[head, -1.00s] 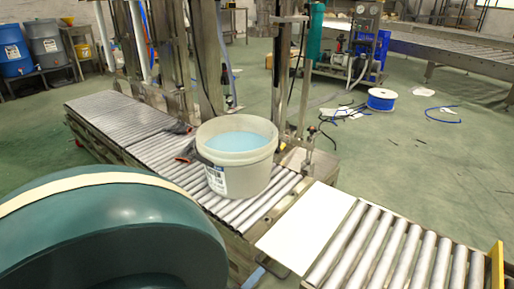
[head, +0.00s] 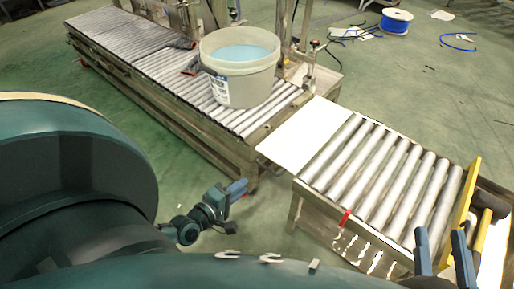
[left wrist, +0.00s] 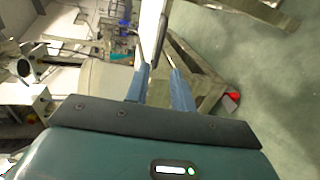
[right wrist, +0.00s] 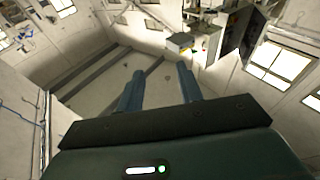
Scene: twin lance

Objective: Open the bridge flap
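The bridge flap (head: 304,135) is a flat white plate. In the head view it lies level between the left roller conveyor (head: 125,72) and the short right roller section (head: 385,165). My left gripper (head: 238,187) is left of the flap and lower, apart from it. In the left wrist view the left fingers (left wrist: 160,85) are open and empty. A narrow white panel (left wrist: 150,28), likely the flap, and a dark bar (left wrist: 161,40) show just beyond them. My right gripper (head: 443,255) is at the lower right, beside the right section. Its fingers (right wrist: 160,88) are open and empty.
A white bucket (head: 240,88) of pale blue liquid stands on the left conveyor near the flap. A yellow plate (head: 462,205) stands at the right section's end. A red piece (head: 346,218) is on its side.

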